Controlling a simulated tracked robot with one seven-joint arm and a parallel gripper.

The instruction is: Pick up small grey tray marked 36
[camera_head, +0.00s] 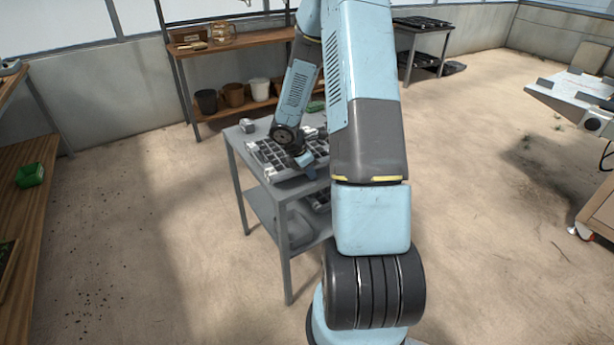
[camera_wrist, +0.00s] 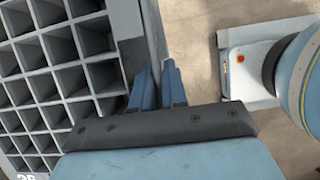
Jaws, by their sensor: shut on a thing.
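A grey tray (camera_wrist: 92,72) with a grid of square cells fills the left of the wrist view. A pale mark on it is cut off at the bottom left edge, so I cannot read it fully. My gripper (camera_wrist: 157,74) has its two blue fingers on either side of the tray's edge wall, shut on it. In the head view the tray (camera_head: 262,163) is at the top of a grey metal table, and my gripper (camera_head: 308,171) is at its near right edge, partly hidden by my arm. I cannot tell whether the tray rests on the table.
The grey table (camera_head: 237,136) has a lower shelf (camera_head: 262,212) with dark items on it. A small grey object (camera_head: 247,126) stands at its back left corner. A wooden shelf with pots (camera_head: 233,95) is behind. Open floor lies to the left.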

